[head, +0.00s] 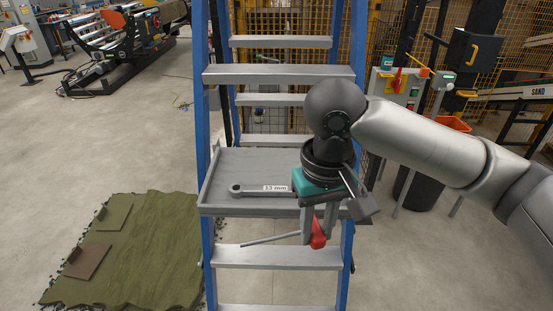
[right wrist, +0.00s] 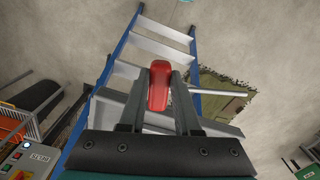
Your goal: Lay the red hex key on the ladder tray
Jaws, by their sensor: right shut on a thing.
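The red hex key (head: 318,236) has a red handle and a thin grey shaft that points left in the head view. My right gripper (head: 318,226) is shut on its handle; the handle also shows between the fingers in the right wrist view (right wrist: 158,88). The ladder tray (head: 255,165) is a grey, shallow-rimmed shelf on a blue-railed stepladder. In the head view the hex key appears just below the tray's front rim, at its right half, apart from the tray surface. My left gripper is not in view.
A 13 mm wrench (head: 262,190) lies along the tray's front; the tray behind it looks bare. Ladder steps (head: 280,256) lie below. A green turf sheet (head: 150,245) with small flat pieces lies on the floor at left. A control box (head: 396,87) stands behind at right.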

